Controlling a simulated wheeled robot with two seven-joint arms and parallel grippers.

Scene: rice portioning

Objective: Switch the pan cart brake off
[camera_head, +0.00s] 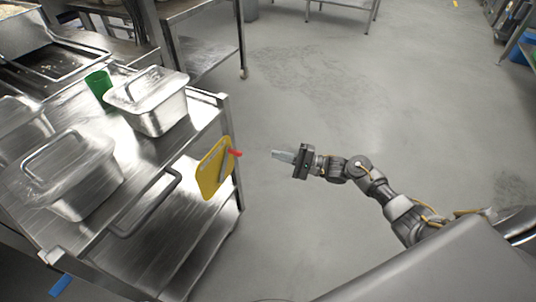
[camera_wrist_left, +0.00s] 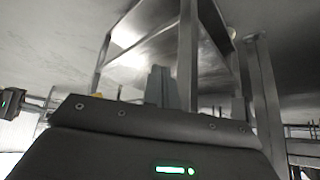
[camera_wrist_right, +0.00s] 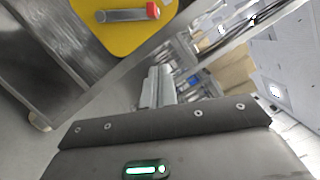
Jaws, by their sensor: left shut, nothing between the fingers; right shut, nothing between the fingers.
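The pan cart (camera_head: 160,200) is a steel cart on the left of the head view. A yellow plate (camera_head: 209,172) is fixed at its near right corner and carries a grey lever with a red tip (camera_head: 236,152). In the right wrist view the yellow plate (camera_wrist_right: 118,38) and the grey lever (camera_wrist_right: 122,15) with its red end (camera_wrist_right: 152,10) show at the upper left. My right gripper (camera_head: 280,155) is shut and empty, a short gap to the right of the red tip. My left gripper (camera_wrist_left: 160,82) is shut and empty; it is out of the head view.
Another steel table (camera_head: 205,55) stands behind. The grey floor (camera_head: 330,100) to the right is open.

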